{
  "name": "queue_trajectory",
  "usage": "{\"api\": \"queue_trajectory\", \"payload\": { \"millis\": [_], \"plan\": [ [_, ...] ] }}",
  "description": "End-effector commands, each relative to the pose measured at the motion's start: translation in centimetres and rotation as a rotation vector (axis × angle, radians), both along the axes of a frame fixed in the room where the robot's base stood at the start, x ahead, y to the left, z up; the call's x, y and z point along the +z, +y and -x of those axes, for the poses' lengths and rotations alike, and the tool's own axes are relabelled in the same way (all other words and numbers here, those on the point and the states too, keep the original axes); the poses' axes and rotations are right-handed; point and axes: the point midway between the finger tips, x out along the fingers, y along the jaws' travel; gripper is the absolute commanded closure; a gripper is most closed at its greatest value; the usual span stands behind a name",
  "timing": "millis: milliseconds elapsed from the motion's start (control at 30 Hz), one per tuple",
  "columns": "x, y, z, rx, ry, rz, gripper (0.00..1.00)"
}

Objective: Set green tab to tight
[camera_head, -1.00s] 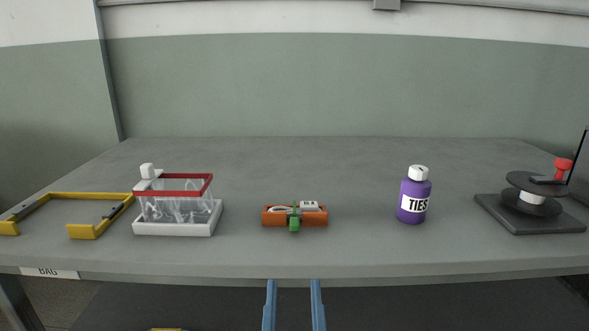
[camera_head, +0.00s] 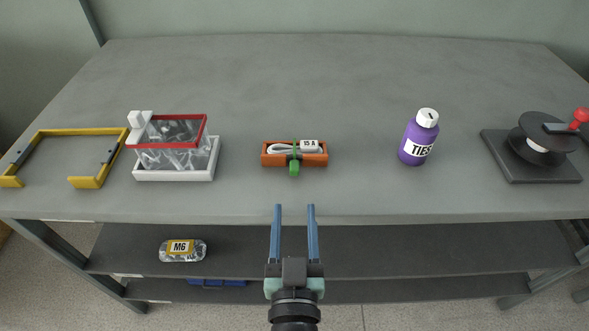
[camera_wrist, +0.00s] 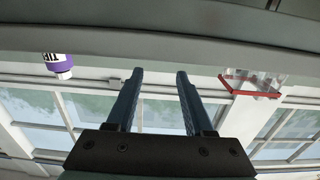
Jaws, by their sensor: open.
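The green tab (camera_head: 294,168) sits on the front middle of a small orange box (camera_head: 269,160) in the centre of the grey table. A green strap rises from it across the box. The box holds a white coiled item and a white label reading "15 A". My gripper (camera_head: 294,207) is open and empty, with two blue fingers apart. It is in front of the table's front edge, short of the box. In the wrist view, my gripper (camera_wrist: 159,75) shows its fingers apart with nothing between them. The green tab does not show there.
A white tray (camera_head: 172,174) with a red-rimmed clear bag and a yellow frame (camera_head: 86,182) stand left. A purple TIES bottle (camera_head: 416,142) and a black seamer-like device (camera_head: 530,170) stand right. An M6 pack (camera_head: 183,250) lies on the lower shelf. Table between box and bottle is clear.

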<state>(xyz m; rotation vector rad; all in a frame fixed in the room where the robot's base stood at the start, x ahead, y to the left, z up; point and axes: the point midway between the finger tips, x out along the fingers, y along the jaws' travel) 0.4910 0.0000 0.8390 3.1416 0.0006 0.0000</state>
Motion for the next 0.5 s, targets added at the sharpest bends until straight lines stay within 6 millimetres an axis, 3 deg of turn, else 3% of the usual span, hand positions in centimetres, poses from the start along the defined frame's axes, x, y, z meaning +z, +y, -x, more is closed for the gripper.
{"api": "queue_trajectory", "payload": {
  "millis": [300, 500],
  "plan": [
    [0.1, 0.0, -5.5, -0.001, -0.003, -0.001, 0.47],
    [0.0, 0.0, -8.1, -0.001, -0.002, 0.001, 0.47]
  ]
}}
